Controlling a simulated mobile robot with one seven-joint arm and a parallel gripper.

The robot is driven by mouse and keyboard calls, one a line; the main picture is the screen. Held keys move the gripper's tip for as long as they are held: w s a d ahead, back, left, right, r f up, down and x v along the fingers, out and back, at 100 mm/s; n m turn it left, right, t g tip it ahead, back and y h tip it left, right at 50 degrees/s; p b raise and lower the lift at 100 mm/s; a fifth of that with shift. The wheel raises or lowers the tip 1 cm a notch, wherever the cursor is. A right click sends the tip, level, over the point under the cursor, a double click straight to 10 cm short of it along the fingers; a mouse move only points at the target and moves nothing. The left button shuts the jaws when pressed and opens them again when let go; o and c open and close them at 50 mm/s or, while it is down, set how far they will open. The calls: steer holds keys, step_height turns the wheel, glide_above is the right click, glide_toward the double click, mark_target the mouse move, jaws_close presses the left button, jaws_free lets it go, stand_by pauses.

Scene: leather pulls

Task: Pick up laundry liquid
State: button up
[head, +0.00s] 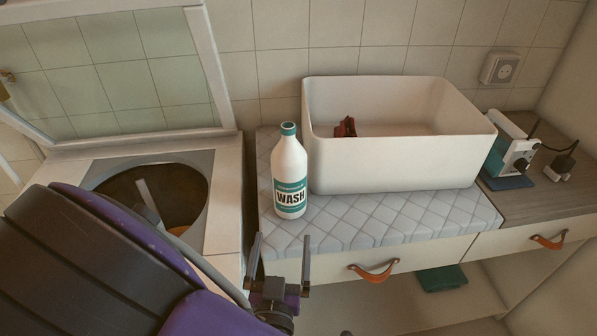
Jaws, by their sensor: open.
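The laundry liquid (290,172) is a white bottle with a teal cap and a teal label reading WASH. It stands upright on a quilted grey pad on top of the counter, just left of a large white basin. My gripper (280,258) is at the bottom middle of the head view, in front of the counter edge and lower in the picture than the bottle. Its two fingers point up and stand apart, with nothing between them. The bottle is fully in view.
The white basin (400,165) holds a dark red item (345,127). The quilted pad (350,225) has bare room in front. An open top-loading washer (225,215) is at left. Drawers with leather pulls (374,271) are below. A plugged device (512,150) is at right.

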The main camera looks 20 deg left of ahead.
mark_target(288, 205)
steer(key=x, duration=0.9)
steer(key=shift+w+a+p, duration=0.1)
steer(key=shift+w+p, duration=0.15)
steer(key=shift+p, duration=0.05)
steer(key=x, duration=0.5)
steer(key=shift+f, duration=0.15)
steer(key=shift+c, duration=0.3)
jaws_close()
